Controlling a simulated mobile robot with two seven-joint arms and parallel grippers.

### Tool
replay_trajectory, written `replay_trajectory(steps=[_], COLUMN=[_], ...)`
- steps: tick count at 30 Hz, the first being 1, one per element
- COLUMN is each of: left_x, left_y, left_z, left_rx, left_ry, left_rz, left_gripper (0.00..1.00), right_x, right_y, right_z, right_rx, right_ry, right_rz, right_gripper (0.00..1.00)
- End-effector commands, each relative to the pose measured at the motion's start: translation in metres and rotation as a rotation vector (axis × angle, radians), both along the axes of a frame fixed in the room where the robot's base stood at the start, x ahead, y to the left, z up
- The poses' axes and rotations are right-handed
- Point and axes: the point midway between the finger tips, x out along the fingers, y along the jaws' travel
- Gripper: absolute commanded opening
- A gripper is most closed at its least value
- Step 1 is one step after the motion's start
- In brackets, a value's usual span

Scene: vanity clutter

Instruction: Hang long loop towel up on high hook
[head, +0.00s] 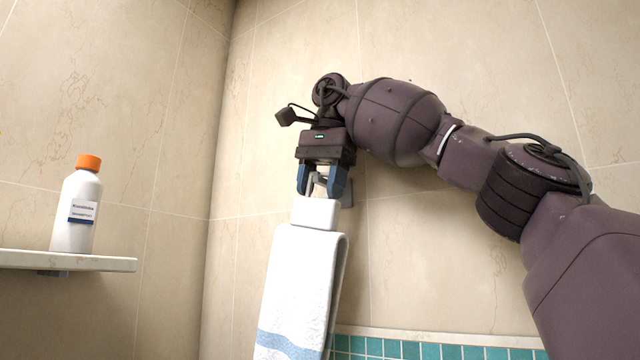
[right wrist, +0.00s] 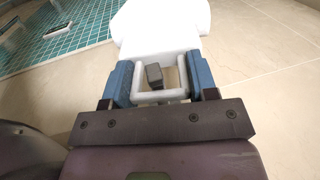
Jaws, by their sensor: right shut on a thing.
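The towel (head: 300,285) is white with a pale blue band and hangs down from a white block with a stiff white loop. My right gripper (head: 322,185) is shut on this loop, high against the tiled wall. In the right wrist view the loop (right wrist: 162,97) lies between the blue fingers (right wrist: 162,85). The grey hook (head: 347,193) is on the wall just behind the gripper, mostly hidden by it. In the right wrist view the hook's dark end (right wrist: 154,74) shows within the loop's opening. I cannot tell whether it passes through. My left gripper is not in view.
A white bottle with an orange cap (head: 77,205) stands on a white shelf (head: 75,262) at the left. A teal tile band (head: 420,348) runs low along the wall. The wall left of the towel is bare.

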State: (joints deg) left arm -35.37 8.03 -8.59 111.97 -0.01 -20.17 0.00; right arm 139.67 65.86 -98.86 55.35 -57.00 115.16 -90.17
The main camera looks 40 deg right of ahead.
Motion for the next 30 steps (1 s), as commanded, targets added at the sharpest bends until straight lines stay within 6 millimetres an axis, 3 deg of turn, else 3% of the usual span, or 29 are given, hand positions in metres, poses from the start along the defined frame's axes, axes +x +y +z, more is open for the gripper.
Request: replay_trajectory(steps=[8, 9, 15, 30], left_x=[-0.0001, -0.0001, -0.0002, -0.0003], left_y=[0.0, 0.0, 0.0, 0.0], left_z=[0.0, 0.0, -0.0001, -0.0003], left_rx=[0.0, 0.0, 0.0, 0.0], left_ry=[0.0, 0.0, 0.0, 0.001], left_rz=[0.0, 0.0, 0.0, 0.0], left_gripper=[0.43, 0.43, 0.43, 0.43], right_x=[-0.0002, -0.0002, -0.0002, -0.0002], right_y=[0.0, 0.0, 0.0, 0.0006], right_z=[0.0003, 0.0004, 0.0002, 0.0004], right_rx=[0.0, 0.0, 0.0, 0.0], right_ry=[-0.001, -0.001, -0.001, 0.001], right_rz=[0.0, 0.0, 0.0, 0.0], right_gripper=[0.13, 0.54, 0.83, 0.83])
